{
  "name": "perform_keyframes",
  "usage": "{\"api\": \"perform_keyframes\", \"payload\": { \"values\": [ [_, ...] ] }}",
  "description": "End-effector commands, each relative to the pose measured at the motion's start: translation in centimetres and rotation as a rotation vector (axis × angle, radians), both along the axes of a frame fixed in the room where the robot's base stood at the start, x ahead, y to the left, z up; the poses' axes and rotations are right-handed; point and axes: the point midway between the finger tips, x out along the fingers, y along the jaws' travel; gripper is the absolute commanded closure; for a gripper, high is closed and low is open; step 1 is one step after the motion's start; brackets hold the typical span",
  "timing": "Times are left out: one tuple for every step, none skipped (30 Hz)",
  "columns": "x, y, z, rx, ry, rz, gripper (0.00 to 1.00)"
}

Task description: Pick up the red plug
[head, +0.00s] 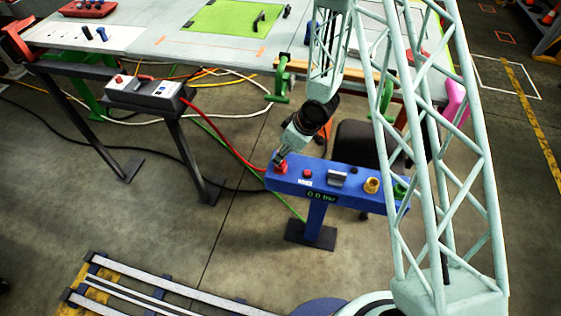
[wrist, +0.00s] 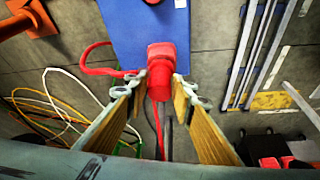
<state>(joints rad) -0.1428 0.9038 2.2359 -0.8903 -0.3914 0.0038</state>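The red plug (wrist: 161,62) is at the end of the blue box (head: 318,183) on a stand. In the head view, the red plug (head: 281,168) is at the box's left end, partly hidden by my gripper (head: 280,158). In the wrist view, the fingertips of my gripper (wrist: 161,82) are on either side of the plug, very close to it. I cannot tell whether they press on it. A red hose (wrist: 94,58) runs off to the side near the plug.
The blue box also has a small red button (head: 307,173), a grey part (head: 336,178) and a yellow knob (head: 371,185). A workbench (head: 190,48) stands behind, with a dark chair (head: 362,142) near it. Hoses and cables lie on the floor.

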Motion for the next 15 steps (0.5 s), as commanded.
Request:
{"api": "perform_keyframes", "payload": {
  "values": [
    [0.0,0.0,0.0,0.0,0.0,0.0,0.82],
    [0.0,0.0,0.0,0.0,0.0,0.0,0.85],
    [0.0,0.0,0.0,0.0,0.0,0.0,0.88],
    [0.0,0.0,0.0,0.0,0.0,0.0,0.91],
    [0.0,0.0,0.0,0.0,0.0,0.0,0.92],
    [0.02,0.01,0.02,0.0,0.0,0.0,0.92],
    [0.02,0.01,0.02,0.0,0.0,0.0,0.92],
    [0.02,0.01,0.02,0.0,0.0,0.0,0.92],
    [0.02,0.01,0.02,0.0,0.0,0.0,0.92],
    [0.02,0.01,0.02,0.0,0.0,0.0,0.92],
    [0.02,0.01,0.02,0.0,0.0,0.0,0.92],
    [0.01,0.0,0.03,0.0,0.0,0.0,0.92],
    [0.01,0.01,0.05,0.0,0.0,0.0,0.92],
    [0.01,0.0,0.08,0.0,0.0,0.0,0.92],
    [0.03,0.01,0.14,0.001,-0.001,0.0,0.92]
  ]
}}
